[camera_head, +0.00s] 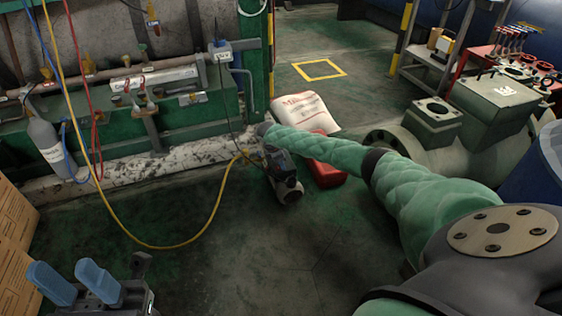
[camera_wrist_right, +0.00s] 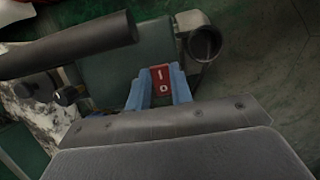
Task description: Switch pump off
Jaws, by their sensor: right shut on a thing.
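The red rocker switch (camera_wrist_right: 161,80), marked I and O, is on the pump (camera_wrist_right: 108,76), whose grey-green body fills the middle of the right wrist view. My right gripper (camera_wrist_right: 161,88) has its blue fingers on either side of the switch, shut on it. A dark round handle or bar (camera_wrist_right: 68,45) and a short open pipe (camera_wrist_right: 205,42) stand beside it. In the head view, my right arm reaches down to a dark unit on the floor; its fingers and the switch are not visible there. My left gripper (camera_head: 64,274) is open and empty at the lower left.
A yellow hose (camera_head: 170,246) loops across the floor to the dark unit. A white sack (camera_head: 305,110) and a red container (camera_head: 326,174) lie behind my right arm. A grey cylinder (camera_head: 48,146) and cardboard boxes (camera_head: 14,235) are at left. The front middle floor is clear.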

